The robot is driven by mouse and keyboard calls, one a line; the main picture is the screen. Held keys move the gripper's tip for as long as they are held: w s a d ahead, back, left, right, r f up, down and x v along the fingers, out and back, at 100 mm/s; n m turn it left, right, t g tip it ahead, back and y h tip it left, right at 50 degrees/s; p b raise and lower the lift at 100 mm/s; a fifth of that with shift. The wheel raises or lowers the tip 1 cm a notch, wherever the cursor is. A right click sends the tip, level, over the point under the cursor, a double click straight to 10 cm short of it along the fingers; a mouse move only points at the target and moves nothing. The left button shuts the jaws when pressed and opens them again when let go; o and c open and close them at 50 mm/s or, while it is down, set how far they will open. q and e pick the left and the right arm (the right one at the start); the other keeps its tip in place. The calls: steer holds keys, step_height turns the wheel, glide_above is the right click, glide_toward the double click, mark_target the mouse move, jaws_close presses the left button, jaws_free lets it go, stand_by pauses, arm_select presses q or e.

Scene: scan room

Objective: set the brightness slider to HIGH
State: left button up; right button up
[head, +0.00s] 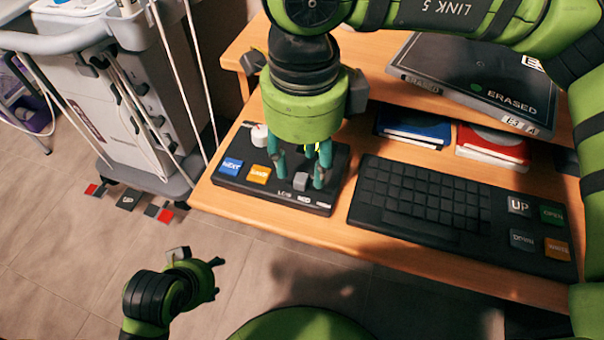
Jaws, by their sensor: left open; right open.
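A black control box (240,192) lies on the left of the desk. It carries a blue NEXT button (231,166), an orange button (259,174), a pale round knob (259,135) and a grey slider knob (300,181). Small labels run along its front edge; the slider knob stands about above the middle one, MED. My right gripper (301,176) points down over the box, open, with its fingers on either side of the slider knob; contact cannot be told. My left gripper (217,277) is open and empty, low over the floor in front of the desk.
A black keyboard (420,200) with UP, DOWN and other buttons lies right of the box. A dark ERASED panel (470,75) sits on the raised shelf, above blue (415,128) and red (493,146) items. A grey cart (110,100) with cables stands left.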

mark_target(304, 178)
steer(key=shift+f, duration=1.8)
arm_select(q)
steer(key=w, duration=0.1)
steer(key=w+d+r+t, duration=0.1)
steer(key=w+t, duration=0.1)
steer(key=w, duration=0.1)
steer(key=shift+d+r+h, duration=0.25)
steer(key=shift+r+h, duration=0.05)
steer(key=shift+r, duration=0.05)
arm_select(e)
jaws_close()
